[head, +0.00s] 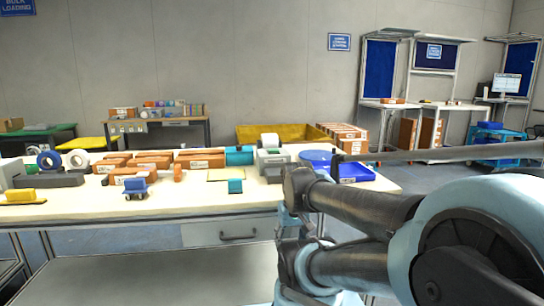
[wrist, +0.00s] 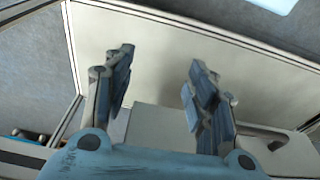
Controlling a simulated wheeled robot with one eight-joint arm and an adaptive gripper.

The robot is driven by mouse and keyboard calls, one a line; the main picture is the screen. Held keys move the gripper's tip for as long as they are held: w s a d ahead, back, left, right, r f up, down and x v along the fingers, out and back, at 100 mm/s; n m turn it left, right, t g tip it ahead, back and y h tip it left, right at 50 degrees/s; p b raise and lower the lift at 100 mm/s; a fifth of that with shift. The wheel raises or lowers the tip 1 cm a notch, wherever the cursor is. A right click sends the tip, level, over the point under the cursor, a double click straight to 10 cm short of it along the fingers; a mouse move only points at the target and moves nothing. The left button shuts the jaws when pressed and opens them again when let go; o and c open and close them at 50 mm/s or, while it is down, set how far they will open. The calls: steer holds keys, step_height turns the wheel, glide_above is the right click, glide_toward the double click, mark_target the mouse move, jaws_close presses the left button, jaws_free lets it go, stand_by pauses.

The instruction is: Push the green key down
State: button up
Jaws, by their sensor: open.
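I cannot make out a green key in either view; it may be too small or hidden. A grey machine with a white roll on top (head: 271,153) stands on the right part of the white table (head: 160,207). My gripper (wrist: 160,64) is open and empty in the wrist view, its two fingers apart. It points at a pale flat panel (wrist: 185,55) with a drawer front and dark handle (wrist: 274,141) close by. In the head view my arm reaches in from the right to the table's front edge, and the fingers cannot be made out there.
Orange-brown boxes (head: 150,162) and a teal cylinder (head: 239,156) lie across the table. The front strip of tabletop is mostly clear.

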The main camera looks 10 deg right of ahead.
stand_by(0.4)
jaws_close()
stand_by(1.2)
